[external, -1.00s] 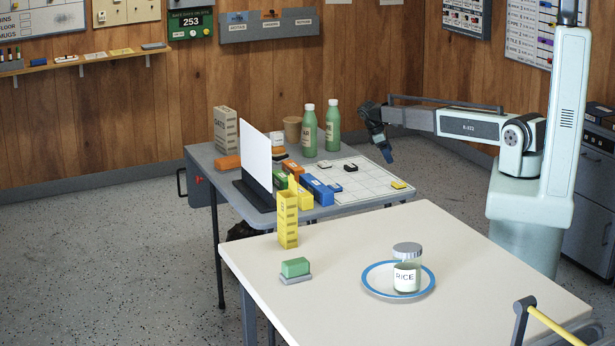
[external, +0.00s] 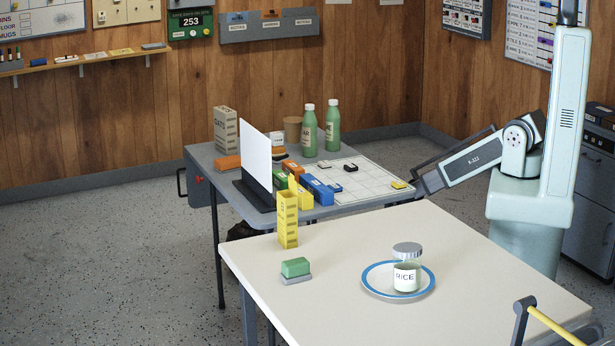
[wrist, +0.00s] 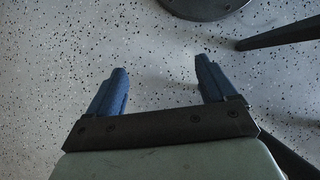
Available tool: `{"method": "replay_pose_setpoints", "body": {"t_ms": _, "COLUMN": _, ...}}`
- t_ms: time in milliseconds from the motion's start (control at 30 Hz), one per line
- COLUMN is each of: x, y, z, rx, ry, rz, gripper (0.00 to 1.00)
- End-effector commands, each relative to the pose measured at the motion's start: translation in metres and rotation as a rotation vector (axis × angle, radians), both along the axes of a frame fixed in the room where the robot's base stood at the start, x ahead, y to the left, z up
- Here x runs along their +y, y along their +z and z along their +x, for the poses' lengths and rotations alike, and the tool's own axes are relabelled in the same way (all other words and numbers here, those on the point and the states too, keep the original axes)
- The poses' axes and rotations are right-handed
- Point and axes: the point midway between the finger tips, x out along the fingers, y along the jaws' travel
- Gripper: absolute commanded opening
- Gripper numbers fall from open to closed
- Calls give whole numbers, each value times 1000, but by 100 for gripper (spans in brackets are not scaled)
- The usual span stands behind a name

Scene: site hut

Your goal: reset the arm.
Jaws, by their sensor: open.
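My gripper (wrist: 160,80) shows in the wrist view with its two blue fingers wide apart and nothing between them.
The cream table (external: 330,250) in front holds a rice jar (external: 407,270) on a blue-rimmed plate (external: 378,282), a yellow holder (external: 287,220) and a green block (external: 295,267). Green bottles (external: 309,131), a white panel (external: 255,150) and coloured boxes crowd the grey table. Dark legs (wrist: 280,36) stand on the floor.

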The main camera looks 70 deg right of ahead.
Motion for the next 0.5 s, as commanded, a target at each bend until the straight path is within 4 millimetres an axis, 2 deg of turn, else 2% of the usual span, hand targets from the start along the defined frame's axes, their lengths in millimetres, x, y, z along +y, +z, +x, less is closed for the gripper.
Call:
{"method": "replay_pose_setpoints", "body": {"t_ms": 33, "x": 25, "y": -2, "z": -14, "rx": 7, "ry": 7, "rz": 5, "gripper": 84}}
{"method": "replay_pose_setpoints", "body": {"t_ms": 200, "x": 84, "y": -11, "z": -44, "rx": 21, "ry": 4, "rz": 12, "gripper": 84}}
{"method": "replay_pose_setpoints", "body": {"t_ms": 500, "x": 164, "y": -14, "z": -111, "rx": 59, "ry": -2, "rz": 8, "gripper": 84}}
